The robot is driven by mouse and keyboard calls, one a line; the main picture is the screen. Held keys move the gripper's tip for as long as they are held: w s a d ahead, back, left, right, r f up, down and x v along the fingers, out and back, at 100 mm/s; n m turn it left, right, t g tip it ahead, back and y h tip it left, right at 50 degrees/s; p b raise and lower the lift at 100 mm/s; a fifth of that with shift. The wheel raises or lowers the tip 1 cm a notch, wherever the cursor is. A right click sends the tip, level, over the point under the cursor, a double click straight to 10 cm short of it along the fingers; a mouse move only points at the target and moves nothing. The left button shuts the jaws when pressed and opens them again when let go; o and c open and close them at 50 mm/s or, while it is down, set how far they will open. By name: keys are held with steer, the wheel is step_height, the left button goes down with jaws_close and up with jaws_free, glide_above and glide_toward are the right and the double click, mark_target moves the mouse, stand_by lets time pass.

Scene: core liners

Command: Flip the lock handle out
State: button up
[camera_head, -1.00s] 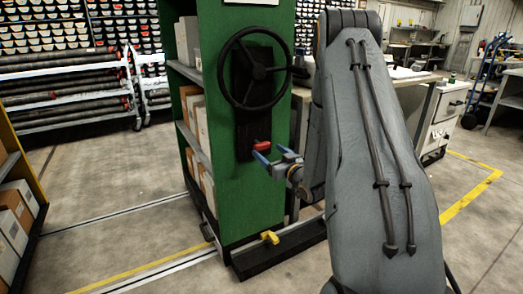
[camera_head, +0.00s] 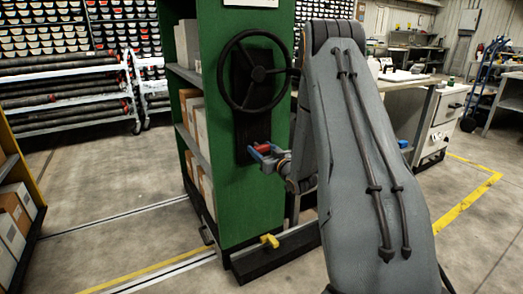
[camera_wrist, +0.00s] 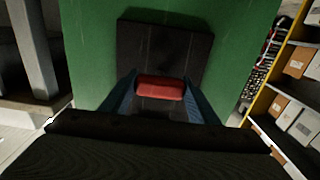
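The red lock handle (camera_head: 262,147) sits low on a black plate (camera_head: 248,130) on the green end panel of a shelving unit, below a black handwheel (camera_head: 256,72). My gripper (camera_head: 259,152) is at the handle, its blue fingers pointing toward the panel. In the wrist view the red handle (camera_wrist: 160,88) lies crosswise between the two fingers of my gripper (camera_wrist: 160,86). The fingers are spread, one on each side of it. Whether they touch its ends is hard to tell.
The green shelving unit (camera_head: 231,190) holds boxes on its left side. A yellow pedal-like part (camera_head: 270,240) is on a black base at its foot. A workbench (camera_head: 420,85) stands behind my arm on the right. The floor to the left is open.

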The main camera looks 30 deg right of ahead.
steer(key=c, duration=0.4)
steer(key=s+p, duration=0.2)
steer(key=s, duration=0.2)
steer(key=shift+s, duration=0.2)
steer(key=shift+c, duration=0.2)
steer(key=o, duration=1.5)
steer(key=shift+s+d, duration=0.1)
steer(key=shift+s, duration=0.1)
glide_toward(263, 150)
steer(key=shift+s+d+f, duration=0.1)
steer(key=shift+s, duration=0.45)
